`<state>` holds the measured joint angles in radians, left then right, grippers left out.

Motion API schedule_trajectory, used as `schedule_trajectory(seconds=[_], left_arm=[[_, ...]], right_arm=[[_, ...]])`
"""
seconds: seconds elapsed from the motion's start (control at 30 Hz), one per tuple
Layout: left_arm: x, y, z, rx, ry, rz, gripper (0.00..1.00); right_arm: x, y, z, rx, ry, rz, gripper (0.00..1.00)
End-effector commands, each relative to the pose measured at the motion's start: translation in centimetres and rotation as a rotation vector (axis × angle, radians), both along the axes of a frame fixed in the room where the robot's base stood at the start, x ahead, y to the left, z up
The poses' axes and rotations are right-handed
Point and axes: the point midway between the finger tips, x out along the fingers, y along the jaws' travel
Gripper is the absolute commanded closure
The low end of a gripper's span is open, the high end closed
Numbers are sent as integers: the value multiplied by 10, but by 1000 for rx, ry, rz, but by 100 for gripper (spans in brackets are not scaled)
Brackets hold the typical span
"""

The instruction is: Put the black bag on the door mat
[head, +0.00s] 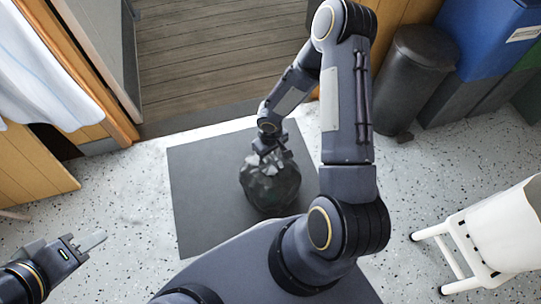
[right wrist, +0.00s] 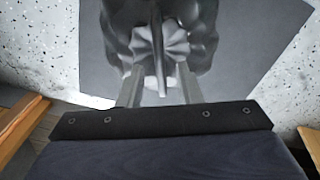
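The black bag (head: 270,186) is a round, crumpled sack with a gathered neck, over the middle of the dark grey door mat (head: 205,190) in the head view. It appears to rest on the mat. My right gripper (head: 268,152) is right at the bag's top. In the right wrist view the two fingers (right wrist: 159,88) stand apart, one on each side of the bag's narrow neck (right wrist: 158,50), with gaps showing beside it. My left gripper (head: 92,243) is at the lower left, away from the mat; its finger gap is not clear.
A dark bin (head: 411,75) and a blue bin (head: 485,35) stand at the upper right. A white stool or chair (head: 500,230) is at the right. A wooden doorway floor (head: 200,60) lies beyond the mat. Speckled floor (head: 120,195) left of the mat is clear.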

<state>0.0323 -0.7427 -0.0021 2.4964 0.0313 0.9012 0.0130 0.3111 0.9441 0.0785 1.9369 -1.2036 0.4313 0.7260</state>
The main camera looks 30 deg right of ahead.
Motion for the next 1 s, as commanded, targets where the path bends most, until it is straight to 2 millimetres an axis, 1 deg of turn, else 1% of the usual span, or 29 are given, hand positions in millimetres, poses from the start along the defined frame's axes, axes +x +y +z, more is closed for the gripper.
schedule_trajectory(seconds=[0.03, 0.2, 0.3, 0.47, 0.57, 0.67, 0.7, 0.77, 0.8, 0.87, 0.9, 0.97, 1.0], left_arm=[[0, 0, 10, 0, 0, 0, 64], [0, 0, 24, 0, 0, 0, 64], [0, 0, 30, 0, 0, 0, 64], [0, 0, 34, 0, 0, 0, 64], [0, 0, 35, 0, 0, 0, 64], [0, 0, 35, 0, 0, 0, 64], [0, 0, 34, 0, 0, 0, 64], [0, 0, 34, 0, 0, 0, 64], [0, 0, 34, 0, 0, 0, 64], [0, 0, 34, 0, 0, 0, 64], [0, 0, 34, 0, 0, 0, 64], [0, 0, 34, 0, 0, 0, 64], [0, 0, 34, 0, 0, 0, 64]], right_arm=[[1, 0, 18, 0, -4, 1, 68], [1, 0, 54, -1, -3, 0, 68], [1, 0, 70, -1, -2, 1, 68], [0, 0, 84, -1, -2, 1, 68], [1, -4, 99, -8, -11, -12, 68], [0, -14, 134, -26, -43, -46, 68], [-2, -19, 153, -32, -59, -69, 68], [-9, -25, 186, -36, -87, -105, 68], [-16, -27, 207, -34, -106, -131, 68], [-29, -29, 237, -22, -135, -167, 68], [-39, -28, 256, -9, -155, -191, 68], [-55, -25, 281, 19, -187, -224, 68], [-67, -22, 295, 43, -209, -244, 68]])
